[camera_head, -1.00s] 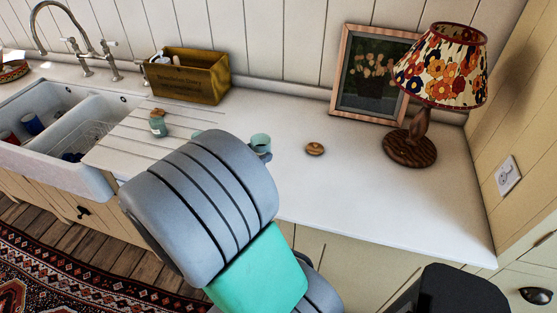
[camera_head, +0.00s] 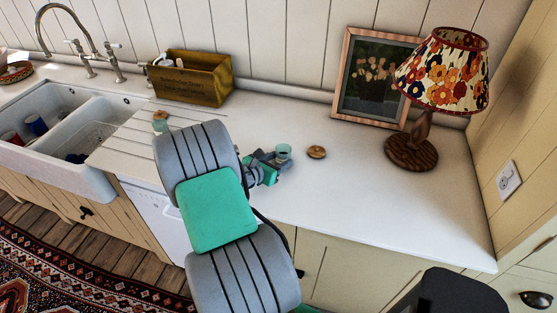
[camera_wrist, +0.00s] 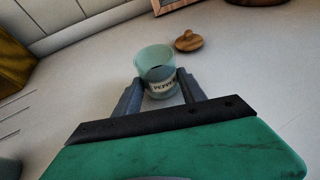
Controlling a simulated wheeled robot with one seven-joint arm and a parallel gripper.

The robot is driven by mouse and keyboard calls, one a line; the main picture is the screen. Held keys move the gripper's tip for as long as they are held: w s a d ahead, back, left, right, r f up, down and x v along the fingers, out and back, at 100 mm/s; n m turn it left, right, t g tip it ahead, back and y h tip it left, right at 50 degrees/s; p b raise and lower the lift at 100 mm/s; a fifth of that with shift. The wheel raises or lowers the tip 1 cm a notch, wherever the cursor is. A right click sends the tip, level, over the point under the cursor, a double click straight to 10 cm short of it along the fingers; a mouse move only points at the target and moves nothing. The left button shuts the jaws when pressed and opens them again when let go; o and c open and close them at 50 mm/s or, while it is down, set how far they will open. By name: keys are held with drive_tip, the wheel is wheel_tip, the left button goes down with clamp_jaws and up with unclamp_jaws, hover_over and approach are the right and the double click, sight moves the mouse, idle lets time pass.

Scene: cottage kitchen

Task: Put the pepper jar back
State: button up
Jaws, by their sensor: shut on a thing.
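The pepper jar (camera_wrist: 157,67) is a small pale-green open jar with a label reading PEPPER. It stands upright, without a lid, between the fingers of my gripper (camera_wrist: 160,95) in the wrist view. In the head view the jar (camera_head: 284,152) is at the end of my gripper (camera_head: 272,161), on or just above the white counter; I cannot tell which. My gripper is shut on it. A round wooden lid (camera_head: 316,152) lies on the counter just to the right of the jar; it also shows in the wrist view (camera_wrist: 188,41).
Another green jar with a wooden lid (camera_head: 160,121) stands on the drainboard. A wooden box (camera_head: 190,80) is against the wall. A framed picture (camera_head: 368,78) and a flowered lamp (camera_head: 430,90) stand at the right. The counter's right front (camera_head: 410,215) is clear.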

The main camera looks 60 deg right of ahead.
drive_tip(key=shift+f, duration=0.1)
drive_tip(key=o, duration=1)
drive_tip(key=shift+f, duration=0.1)
drive_tip(key=o, duration=0.5)
drive_tip(key=shift+c, duration=0.2)
